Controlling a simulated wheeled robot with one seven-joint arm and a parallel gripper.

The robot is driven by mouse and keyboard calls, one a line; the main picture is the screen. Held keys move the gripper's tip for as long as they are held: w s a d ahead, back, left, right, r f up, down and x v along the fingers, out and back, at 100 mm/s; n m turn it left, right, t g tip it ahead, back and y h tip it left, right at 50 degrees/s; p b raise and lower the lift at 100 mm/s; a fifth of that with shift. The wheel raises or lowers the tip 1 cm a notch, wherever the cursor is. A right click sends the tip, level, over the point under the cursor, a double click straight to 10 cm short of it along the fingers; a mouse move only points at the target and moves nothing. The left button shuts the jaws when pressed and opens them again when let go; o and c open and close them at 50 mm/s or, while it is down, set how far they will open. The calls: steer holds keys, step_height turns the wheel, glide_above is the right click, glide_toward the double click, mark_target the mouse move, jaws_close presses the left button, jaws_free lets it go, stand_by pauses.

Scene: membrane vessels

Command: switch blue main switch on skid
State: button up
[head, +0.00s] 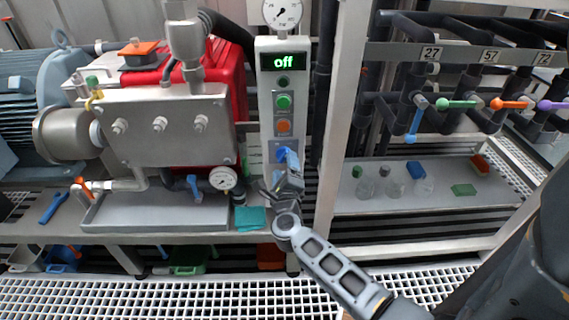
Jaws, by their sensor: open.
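The blue main switch (281,154) sits low on the narrow light-grey control panel (266,100) of the skid, in the middle of the head view. Above it are an orange button (284,126), a green button (284,101) and a display (283,61) that reads "off". My gripper (287,166) is open, right at the blue switch and in front of its lower part. The fingers partly hide the switch. I cannot tell whether they touch it.
A pressure gauge (223,178) and a metal tray (157,212) are left of the panel. A white upright post (340,110) stands close on the right. Coloured valve handles and a shelf (425,202) with bottles are further right. A teal cloth (250,218) lies below.

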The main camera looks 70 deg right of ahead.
mark_target(284, 156)
steer(key=shift+x, duration=1.4)
steer(key=shift+c, duration=0.2)
steer(key=c, duration=1)
